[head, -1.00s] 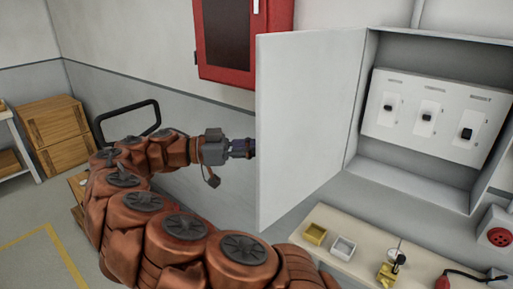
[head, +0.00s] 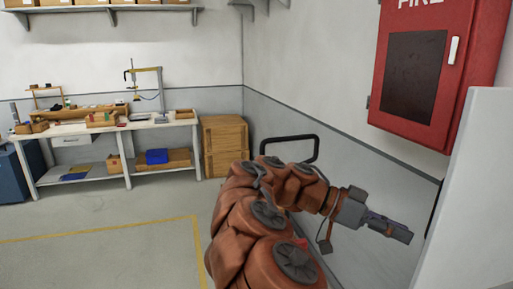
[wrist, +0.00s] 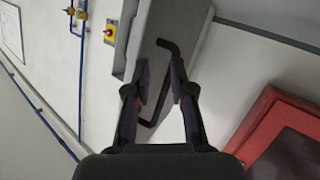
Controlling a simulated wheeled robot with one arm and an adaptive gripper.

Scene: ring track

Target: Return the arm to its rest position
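My arm, in jointed orange-brown covers, reaches from the bottom of the head view to the right. My gripper (head: 400,234) ends it, pointing right towards the pale cabinet door (head: 478,190) at the right edge. In the wrist view my gripper (wrist: 162,72) has its two dark fingers apart, with nothing held between them. Beyond the fingers is the door's grey face (wrist: 187,25) with a bent dark handle (wrist: 173,88). The handle shows behind the finger gap; the exact distance to it is hard to tell.
A red fire cabinet (head: 432,70) hangs on the wall above my gripper. A black bar frame (head: 318,150) stands behind my arm. Wooden crates (head: 224,140) and a white workbench (head: 70,130) are at the back. The floor at left is open, with yellow lines (head: 110,229).

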